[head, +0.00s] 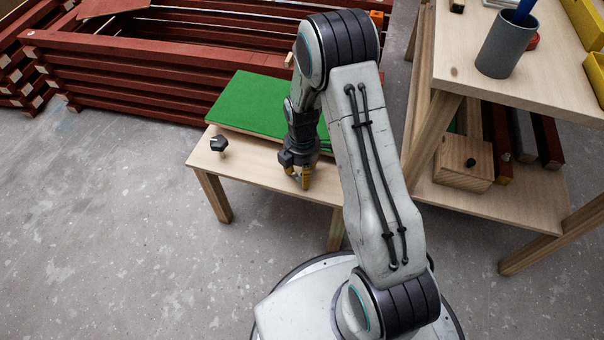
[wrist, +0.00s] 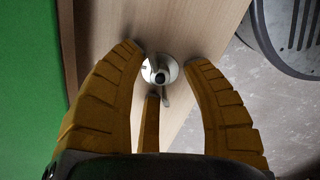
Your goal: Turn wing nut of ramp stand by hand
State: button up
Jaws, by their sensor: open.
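The ramp stand is a low pale wooden bench (head: 262,158) with a green sloping board (head: 258,104) on top. My gripper (head: 304,182) points down over the bench's front strip. In the wrist view its yellow fingers (wrist: 168,72) are spread. A small silver wing nut on a round metal plate (wrist: 160,70) lies between the fingertips, with a dark bolt end in its middle. One wing points down the picture beside the middle finger. I cannot tell whether any finger touches it. The green board shows at the left of the wrist view (wrist: 28,80).
A black knob (head: 218,144) stands on the bench's left end. Red battens (head: 150,75) are stacked behind. A taller wooden table (head: 510,75) with a grey cup (head: 505,48) stands at right, with a wooden block (head: 462,163) on its lower shelf. The floor at left is clear.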

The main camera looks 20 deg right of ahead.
jog(key=shift+o, duration=0.2)
grip_shut()
dwell(0.4)
